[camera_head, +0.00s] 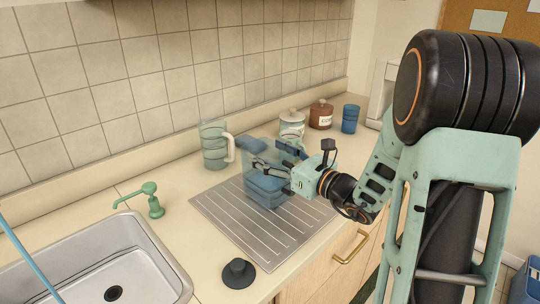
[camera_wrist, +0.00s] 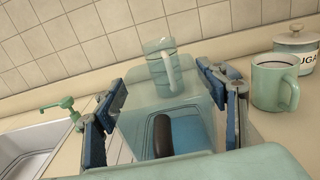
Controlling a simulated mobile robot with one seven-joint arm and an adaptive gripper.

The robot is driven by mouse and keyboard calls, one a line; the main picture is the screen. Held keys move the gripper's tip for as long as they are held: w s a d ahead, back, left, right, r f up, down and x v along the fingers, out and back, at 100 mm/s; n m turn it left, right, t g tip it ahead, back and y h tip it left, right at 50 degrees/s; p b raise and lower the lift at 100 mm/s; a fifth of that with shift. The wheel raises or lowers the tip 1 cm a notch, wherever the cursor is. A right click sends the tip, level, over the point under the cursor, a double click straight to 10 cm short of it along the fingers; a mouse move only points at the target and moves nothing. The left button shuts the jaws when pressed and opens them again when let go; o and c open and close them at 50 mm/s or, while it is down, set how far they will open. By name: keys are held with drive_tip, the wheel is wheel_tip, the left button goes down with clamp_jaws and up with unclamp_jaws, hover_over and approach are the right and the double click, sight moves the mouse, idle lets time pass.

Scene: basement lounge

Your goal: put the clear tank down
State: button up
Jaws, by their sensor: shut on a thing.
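The clear tank (camera_head: 264,186) is a see-through, blue-tinted container, seen over the ribbed metal drainboard (camera_head: 222,205). My gripper (camera_head: 272,160) is shut on its upper part from the right. In the wrist view the tank (camera_wrist: 150,118) lies between the two blue-padded fingers of my gripper (camera_wrist: 165,105). A dark rounded shape and a blue area show through its clear wall. The tank looks roughly upright. I cannot tell whether its base touches the drainboard. The gripper and wrist hide part of its right side.
A clear jug (camera_head: 214,150) with a pale handle stands behind the drainboard. A green mug (camera_wrist: 275,84), a sugar jar (camera_head: 291,125), a brown jar (camera_head: 321,117) and a blue cup (camera_head: 350,119) stand right. The sink (camera_head: 140,245), green dispenser (camera_head: 153,203) and black stopper (camera_head: 239,273) are left and front.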

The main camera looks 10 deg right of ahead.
drive_tip(key=shift+r, duration=0.1)
drive_tip(key=shift+f, duration=0.2)
drive_tip(key=o, duration=2.1)
drive_tip(key=v, duration=1.2)
drive_tip(key=shift+r, duration=0.15)
